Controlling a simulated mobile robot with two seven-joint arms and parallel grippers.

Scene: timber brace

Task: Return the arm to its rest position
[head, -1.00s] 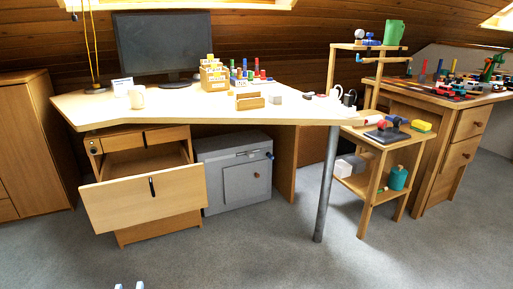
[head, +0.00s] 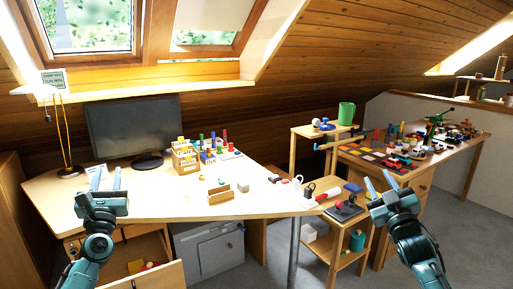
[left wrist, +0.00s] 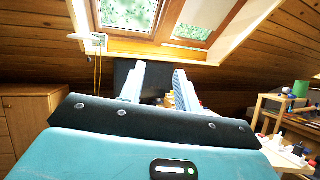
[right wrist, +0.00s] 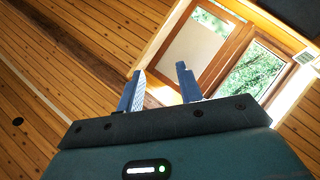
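My left gripper (head: 106,180) is raised in front of the left part of the desk in the head view, fingers pointing up. Its two fingers also show in the left wrist view (left wrist: 157,85), spread apart with nothing between them. My right gripper (head: 379,185) is raised in front of the small shelf stand, fingers pointing up. In the right wrist view (right wrist: 160,90) its fingers are apart and empty, with the wooden ceiling and skylight behind. Both arms come up from the bottom of the head view.
The desk (head: 150,200) carries a monitor (head: 138,127), a card box and a wooden holder (head: 220,194). An open drawer (head: 145,274) holds some colored things. A grey cabinet (head: 207,252) stands beneath. The shelf stand (head: 318,245) and a toy-covered table (head: 415,172) are at right.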

